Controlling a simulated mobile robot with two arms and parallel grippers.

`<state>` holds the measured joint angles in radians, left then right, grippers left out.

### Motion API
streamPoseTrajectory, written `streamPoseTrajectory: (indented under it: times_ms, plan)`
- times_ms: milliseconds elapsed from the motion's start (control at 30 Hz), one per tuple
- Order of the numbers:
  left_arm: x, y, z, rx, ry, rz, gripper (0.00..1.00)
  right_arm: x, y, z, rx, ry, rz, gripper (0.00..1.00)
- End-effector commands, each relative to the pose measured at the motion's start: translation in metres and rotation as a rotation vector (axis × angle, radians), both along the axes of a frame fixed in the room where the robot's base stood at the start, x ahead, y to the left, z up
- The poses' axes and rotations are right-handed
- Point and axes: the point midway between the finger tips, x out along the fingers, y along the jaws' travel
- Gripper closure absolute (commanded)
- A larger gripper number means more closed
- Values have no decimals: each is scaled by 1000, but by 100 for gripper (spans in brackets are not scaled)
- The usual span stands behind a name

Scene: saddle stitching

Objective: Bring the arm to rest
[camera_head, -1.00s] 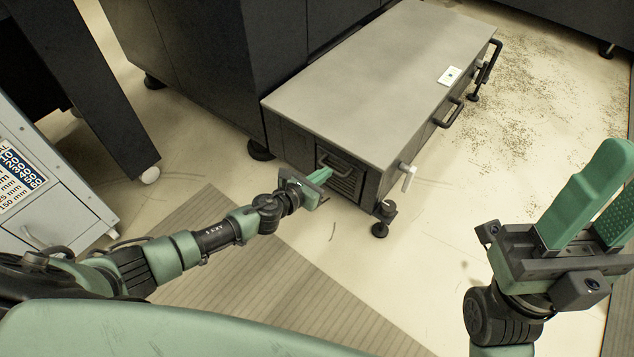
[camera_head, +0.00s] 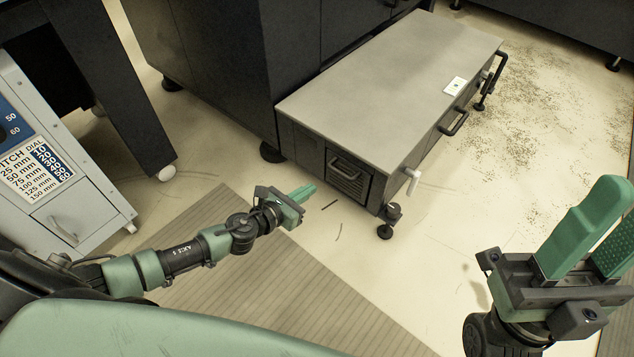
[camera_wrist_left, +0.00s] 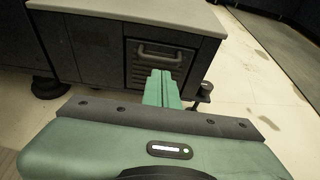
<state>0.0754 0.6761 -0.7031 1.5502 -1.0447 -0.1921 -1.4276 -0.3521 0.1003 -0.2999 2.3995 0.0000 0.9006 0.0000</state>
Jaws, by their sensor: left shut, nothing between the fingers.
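My left gripper (camera_head: 303,192) is shut and empty. It hangs over the floor, left of and apart from the low grey-topped cabinet (camera_head: 390,85). In the left wrist view my left gripper's fingers (camera_wrist_left: 161,88) lie together and point toward the cabinet's end face, with its vent and handle (camera_wrist_left: 160,58) behind them. My right gripper (camera_head: 600,235) is at the right of the head view. Its two green fingers stand apart with a gap between them, and nothing shows in the gap.
A grey cabinet with a pitch dial chart (camera_head: 40,170) stands at the left. A dark machine (camera_head: 225,70) stands behind the low cabinet. A ribbed mat (camera_head: 260,275) lies on the floor below my left arm. The pale floor (camera_head: 430,250) between the grippers is clear.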

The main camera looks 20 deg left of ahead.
Motion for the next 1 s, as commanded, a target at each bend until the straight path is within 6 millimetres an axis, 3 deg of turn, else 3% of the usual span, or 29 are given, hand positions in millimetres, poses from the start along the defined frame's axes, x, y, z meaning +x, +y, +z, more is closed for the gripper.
streamPoseTrajectory:
  times_ms: [133,400,467,567,667,800,900,1000]
  plan:
    - [-12,5,7,1,0,0,100,0,0,5,0,-1,0,64]
    - [-16,3,9,-12,2,-2,100,0,0,6,1,-3,0,64]
    - [-18,-6,12,-59,15,-5,100,0,0,6,1,-3,0,64]
    - [-27,-42,26,-244,63,-26,100,0,0,6,1,-3,0,64]
    - [-44,-96,59,-561,150,-67,100,0,0,6,1,-3,0,64]
    - [-75,-163,138,-1080,301,-169,100,0,0,6,1,-2,0,64]
    - [-98,-189,206,-1435,410,-276,100,0,0,6,1,-2,0,64]
    - [-124,-196,279,-1764,516,-419,100,0,0,6,1,-2,0,64]
